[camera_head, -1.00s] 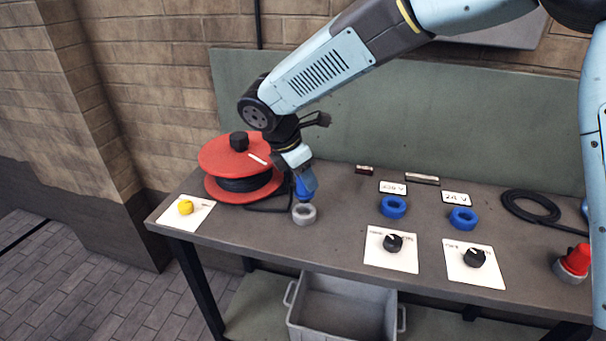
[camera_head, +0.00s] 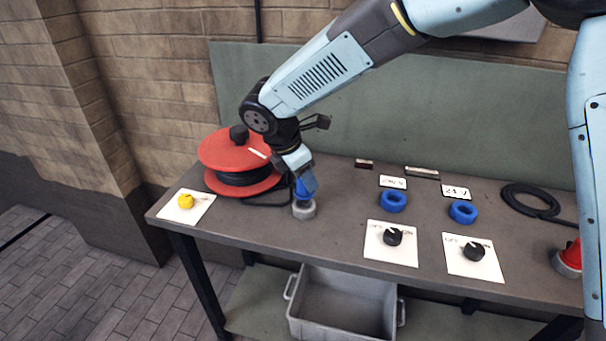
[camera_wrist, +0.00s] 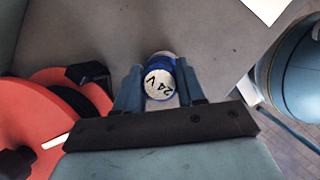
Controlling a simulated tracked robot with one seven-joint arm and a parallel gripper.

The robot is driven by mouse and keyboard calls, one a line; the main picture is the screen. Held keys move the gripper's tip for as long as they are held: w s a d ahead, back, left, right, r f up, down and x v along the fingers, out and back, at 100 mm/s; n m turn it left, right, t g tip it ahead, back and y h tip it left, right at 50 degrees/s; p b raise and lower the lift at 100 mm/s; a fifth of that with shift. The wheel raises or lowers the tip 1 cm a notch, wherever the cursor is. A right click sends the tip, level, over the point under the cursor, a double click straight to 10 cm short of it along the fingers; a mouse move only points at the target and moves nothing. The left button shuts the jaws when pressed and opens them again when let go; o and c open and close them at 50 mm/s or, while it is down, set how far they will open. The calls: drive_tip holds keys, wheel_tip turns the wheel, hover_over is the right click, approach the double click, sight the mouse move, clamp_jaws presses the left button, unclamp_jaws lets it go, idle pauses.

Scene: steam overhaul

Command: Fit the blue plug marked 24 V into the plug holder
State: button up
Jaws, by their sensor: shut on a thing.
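The blue plug (camera_wrist: 158,80) shows in the wrist view with a white end face marked 24 V, between the two fingers of my gripper (camera_wrist: 157,92). In the head view my gripper (camera_head: 303,186) is shut on this plug and points down beside the red reel. The plug's blue body (camera_head: 301,192) shows just under the fingers. The grey ring-shaped plug holder (camera_head: 304,210) stands on the bench directly below, and the plug's lower end meets or overlaps its top. I cannot tell how deep the plug sits in it.
A red cable reel (camera_head: 230,152) stands close left of my gripper. A yellow knob (camera_head: 186,201) is far left. A grey crate (camera_head: 345,310) sits below the bench.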

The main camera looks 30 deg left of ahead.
sight(304, 187)
drive_tip(key=shift+f, duration=1.65)
drive_tip(key=o, duration=1.2)
drive_tip(key=v, duration=1.3)
drive_tip(key=shift+s+a+r, duration=0.1)
drive_tip(key=shift+s+r, duration=0.1)
drive_tip(key=shift+r, duration=0.05)
